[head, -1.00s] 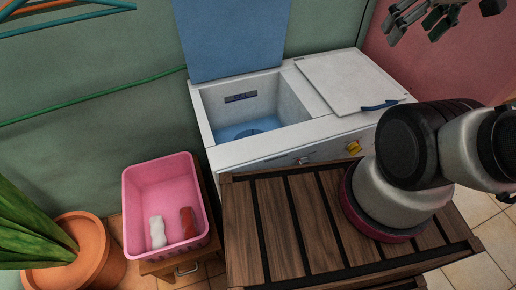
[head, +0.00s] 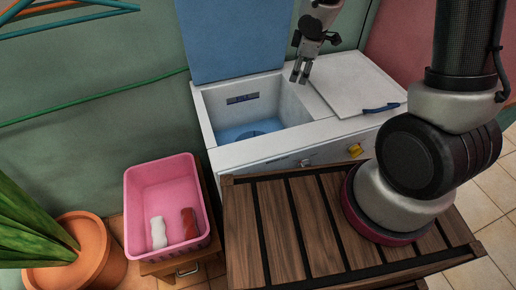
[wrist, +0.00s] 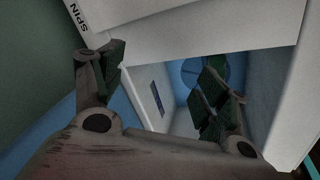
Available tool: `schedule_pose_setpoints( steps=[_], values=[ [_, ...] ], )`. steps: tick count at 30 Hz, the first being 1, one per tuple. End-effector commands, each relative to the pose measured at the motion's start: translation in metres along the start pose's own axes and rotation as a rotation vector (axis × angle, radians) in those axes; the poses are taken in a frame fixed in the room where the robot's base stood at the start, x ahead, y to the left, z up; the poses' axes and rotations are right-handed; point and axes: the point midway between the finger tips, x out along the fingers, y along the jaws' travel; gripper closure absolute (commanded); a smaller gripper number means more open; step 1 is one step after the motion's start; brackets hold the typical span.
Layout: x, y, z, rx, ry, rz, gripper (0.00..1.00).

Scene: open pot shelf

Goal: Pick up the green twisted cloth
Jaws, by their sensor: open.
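The tub has white walls and a blue floor with a round blue disc (wrist: 191,72). Part of the tub floor is hidden by its front wall in the head view and by a finger in the wrist view.
A blue lid (head: 232,45) stands up behind the tub. A white lid (head: 350,80) covers the washer's right side. A slatted wooden surface (head: 282,225) is in front.

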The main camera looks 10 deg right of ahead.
Motion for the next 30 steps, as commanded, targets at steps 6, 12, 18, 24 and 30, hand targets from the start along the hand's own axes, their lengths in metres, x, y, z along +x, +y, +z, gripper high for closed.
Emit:
schedule_pose_setpoints(
  steps=[6,12,18,24,30],
  values=[
    [0.113,-0.096,-0.05,-0.327,0.128,-0.221,0.26],
    [0.156,-0.163,-0.065,-0.467,0.222,-0.355,0.26],
    [0.177,-0.186,-0.06,-0.47,0.217,-0.391,0.26],
    [0.195,-0.193,-0.061,-0.468,0.215,-0.389,0.26],
    [0.224,-0.204,-0.063,-0.468,0.215,-0.388,0.26]
  ],
)
